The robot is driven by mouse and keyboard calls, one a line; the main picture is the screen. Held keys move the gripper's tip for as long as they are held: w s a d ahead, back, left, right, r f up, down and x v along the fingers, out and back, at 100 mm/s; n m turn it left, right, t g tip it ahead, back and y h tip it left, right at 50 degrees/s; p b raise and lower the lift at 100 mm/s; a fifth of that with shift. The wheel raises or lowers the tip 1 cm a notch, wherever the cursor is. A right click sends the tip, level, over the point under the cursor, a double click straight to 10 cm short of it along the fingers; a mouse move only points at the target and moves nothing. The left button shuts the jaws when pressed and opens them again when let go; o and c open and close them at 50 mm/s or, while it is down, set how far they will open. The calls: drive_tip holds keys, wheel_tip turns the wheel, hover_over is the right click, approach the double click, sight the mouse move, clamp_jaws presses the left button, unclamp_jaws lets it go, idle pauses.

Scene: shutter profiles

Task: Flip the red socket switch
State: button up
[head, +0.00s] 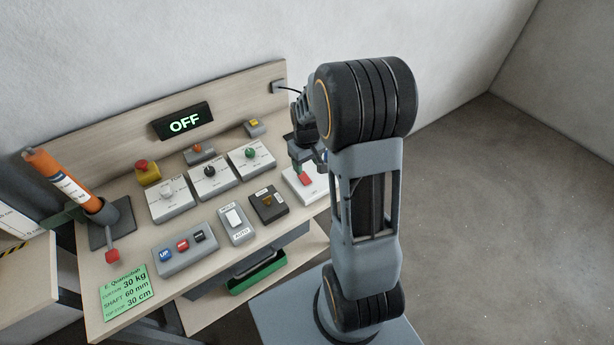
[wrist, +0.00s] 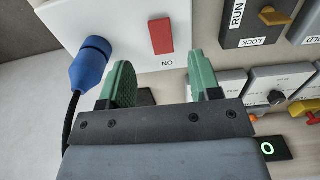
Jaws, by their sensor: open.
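The red socket switch (head: 305,179) sits on a white box (head: 318,186) at the right end of the bench, partly behind my arm. In the wrist view the red rocker (wrist: 161,38) is on the white face (wrist: 125,22), with lettering reading "NO" below it. A blue plug (wrist: 90,62) with a black cable is in the same face, left of the rocker. My gripper (wrist: 160,76) is open and empty, its green fingers on either side of the rocker's line in view. In the head view my gripper (head: 308,157) is just above the box; contact cannot be told.
Left of the box are a black RUN/LOCK switch (head: 268,204), a white HOLD/AUTO switch (head: 234,217) and several knob boxes. The display (head: 183,122) reads OFF.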

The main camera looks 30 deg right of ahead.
sight(307, 181)
wheel_tip(307, 181, down, 8)
drive_tip(key=shift+r+p, duration=0.25)
drive_tip(key=shift+p, duration=0.2)
drive_tip(key=c, duration=0.9)
drive_tip(key=g, duration=0.4)
drive_tip(key=shift+w+r+p, duration=0.2)
drive_tip(key=shift+w+p, duration=0.2)
drive_tip(key=shift+h, duration=0.3)
drive_tip(key=o, duration=0.9)
drive_tip(key=shift+r, duration=0.1)
drive_tip(key=b+v, duration=0.2)
drive_tip(key=v, duration=1.1)
drive_tip(key=shift+w+r+b, duration=0.2)
drive_tip(key=shift+r+b, duration=0.1)
